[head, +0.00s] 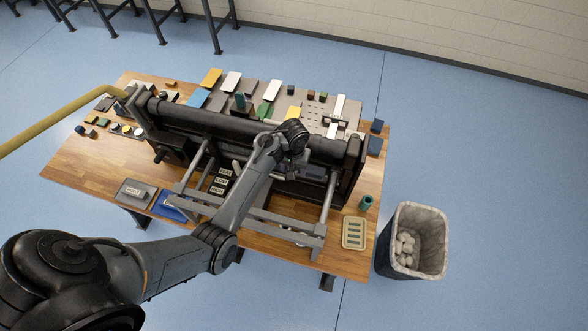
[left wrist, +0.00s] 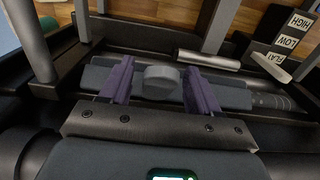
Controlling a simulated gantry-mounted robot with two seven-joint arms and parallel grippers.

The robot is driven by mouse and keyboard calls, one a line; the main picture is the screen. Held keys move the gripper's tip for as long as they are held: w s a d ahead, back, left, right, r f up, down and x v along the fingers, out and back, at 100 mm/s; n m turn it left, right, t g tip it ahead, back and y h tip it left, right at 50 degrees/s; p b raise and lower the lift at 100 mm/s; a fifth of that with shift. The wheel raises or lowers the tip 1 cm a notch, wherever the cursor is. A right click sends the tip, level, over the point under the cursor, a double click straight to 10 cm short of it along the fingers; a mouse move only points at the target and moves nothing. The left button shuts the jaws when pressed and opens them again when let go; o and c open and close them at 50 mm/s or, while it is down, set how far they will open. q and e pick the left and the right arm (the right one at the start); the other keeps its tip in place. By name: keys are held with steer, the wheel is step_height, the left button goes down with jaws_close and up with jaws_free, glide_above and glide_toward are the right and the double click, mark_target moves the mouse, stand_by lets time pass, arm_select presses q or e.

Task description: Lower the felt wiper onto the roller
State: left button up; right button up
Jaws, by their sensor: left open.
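The press holds a long black roller (head: 205,120) across its frame. My left arm reaches from the lower left to the right half of the press, and its fingers are hidden there in the head view. In the left wrist view my left gripper (left wrist: 158,72) is open, with purple fingers on either side of a grey rounded knob (left wrist: 162,82). The knob stands on a dark grey-blue bar (left wrist: 235,97), which may be the felt wiper. I see gaps beside the knob; contact cannot be told. My right gripper is not in view.
A plate with HIGH, LOW and FLAT labels (left wrist: 290,42) is beside a pale lever (left wrist: 268,66), its end near FLAT. Metal rails (head: 325,195) extend from the press. Colored blocks and cards lie behind it on the wooden table (head: 90,170). A lined bin (head: 425,215) stands right.

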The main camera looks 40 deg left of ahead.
arm_select(q)
steer(key=shift+f, duration=0.85)
jaws_close()
